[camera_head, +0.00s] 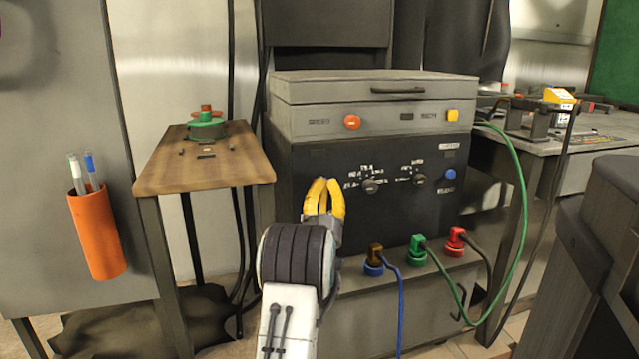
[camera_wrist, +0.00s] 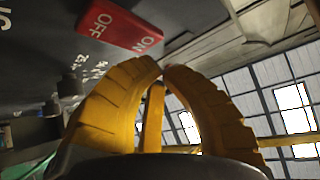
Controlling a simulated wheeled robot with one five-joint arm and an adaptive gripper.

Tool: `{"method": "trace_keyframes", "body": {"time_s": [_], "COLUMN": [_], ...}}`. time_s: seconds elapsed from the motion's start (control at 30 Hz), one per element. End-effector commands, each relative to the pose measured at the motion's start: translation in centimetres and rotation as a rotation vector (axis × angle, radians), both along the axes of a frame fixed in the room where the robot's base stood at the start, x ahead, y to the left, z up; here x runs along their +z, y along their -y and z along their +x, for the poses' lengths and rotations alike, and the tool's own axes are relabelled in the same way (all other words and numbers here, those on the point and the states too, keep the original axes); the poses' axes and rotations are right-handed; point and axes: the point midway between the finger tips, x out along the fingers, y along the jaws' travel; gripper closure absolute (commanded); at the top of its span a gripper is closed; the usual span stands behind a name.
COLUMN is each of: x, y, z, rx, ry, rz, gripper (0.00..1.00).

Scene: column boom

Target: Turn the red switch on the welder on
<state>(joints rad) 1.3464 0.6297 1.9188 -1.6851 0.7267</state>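The welder (camera_head: 300,165) is a grey box with a dark front panel, in the middle of the head view. The red switch (camera_wrist: 122,24) shows at the top of the wrist view, a rectangular rocker marked OFF at its left end and ON at its right end. I cannot tell which end is pressed in. I cannot make out the rocker in the head view. My gripper (camera_head: 326,181) has yellow fingers, in front of the panel's left part. In the wrist view its fingertips (camera_wrist: 163,66) nearly meet, empty, just below the ON end; contact is not visible.
The panel has two black knobs (camera_head: 371,186), a blue button (camera_head: 450,174) and a round orange-red button (camera_head: 352,122) above. Blue, green and red plugs (camera_head: 456,242) with cables stick out below. A wooden-topped table (camera_head: 205,165) stands left, a workbench (camera_head: 590,135) right.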

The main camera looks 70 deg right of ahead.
Motion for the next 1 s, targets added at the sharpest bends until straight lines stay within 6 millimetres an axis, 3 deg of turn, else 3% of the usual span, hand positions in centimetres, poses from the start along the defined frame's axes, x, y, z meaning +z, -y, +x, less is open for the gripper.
{"method": "trace_keyframes", "body": {"time_s": [0.17, 0.23, 1.0], "x": [-0.02, -0.02, 0.00], "y": [0.00, 0.00, -0.01], "z": [0.00, 0.00, -0.01], "rx": [0.000, 0.000, 0.000], "ry": [0.000, 0.000, 0.000], "rz": [0.000, 0.000, 0.000], "gripper": [0.96, 1.00, 1.00]}}
